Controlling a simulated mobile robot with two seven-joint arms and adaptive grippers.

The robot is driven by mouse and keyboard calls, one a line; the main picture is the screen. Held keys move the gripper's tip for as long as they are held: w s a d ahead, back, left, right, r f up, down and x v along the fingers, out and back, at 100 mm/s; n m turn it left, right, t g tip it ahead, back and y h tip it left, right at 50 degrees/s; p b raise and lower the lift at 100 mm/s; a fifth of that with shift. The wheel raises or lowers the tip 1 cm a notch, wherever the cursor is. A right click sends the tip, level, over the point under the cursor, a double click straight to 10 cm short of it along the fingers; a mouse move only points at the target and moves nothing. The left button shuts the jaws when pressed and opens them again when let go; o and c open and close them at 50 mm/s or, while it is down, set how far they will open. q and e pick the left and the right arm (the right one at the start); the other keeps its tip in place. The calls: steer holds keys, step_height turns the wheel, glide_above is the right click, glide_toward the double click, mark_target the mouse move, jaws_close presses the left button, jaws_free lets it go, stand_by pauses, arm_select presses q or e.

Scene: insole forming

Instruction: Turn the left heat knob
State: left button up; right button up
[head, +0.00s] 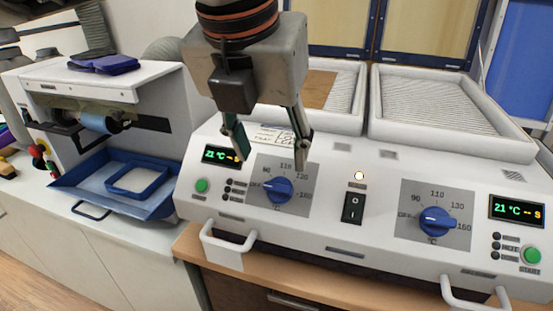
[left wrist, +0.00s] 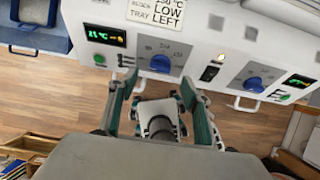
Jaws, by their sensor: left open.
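The left heat knob (head: 278,191) is a blue dial on a grey scale plate, on the left half of the white sloped panel. It also shows in the left wrist view (left wrist: 160,63). My left gripper (head: 268,157) is open and empty, with its fingers pointing down above and in front of the left knob in the head view; no contact shows. In the left wrist view its two fingers (left wrist: 157,85) are spread on either side below the knob. The left display (head: 221,156) reads 21 °C.
The right heat knob (head: 437,222) is a similar blue dial. A black rocker switch (head: 353,208) lies between the knobs, below a lit lamp. White handles (head: 228,243) stick out at the front. A paper note (head: 284,138) lies behind the left knob. A blue tray (head: 118,187) is left.

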mark_target(277, 188)
arm_select(q)
steer(key=x, duration=0.6)
steer(key=shift+s+f+p, duration=0.15)
steer(key=shift+f+p, duration=0.05)
steer(key=shift+p, duration=0.1)
steer(key=shift+w+d+f, duration=0.1)
steer(key=shift+w+f, duration=0.15)
steer(key=shift+f, duration=0.25)
steer(key=c, duration=1.1)
steer(key=shift+c, duration=0.2)
arm_select(e)
steer(key=shift+s+f+g, duration=0.1)
steer(key=shift+s+g, duration=0.2)
steer(key=shift+s, duration=0.65)
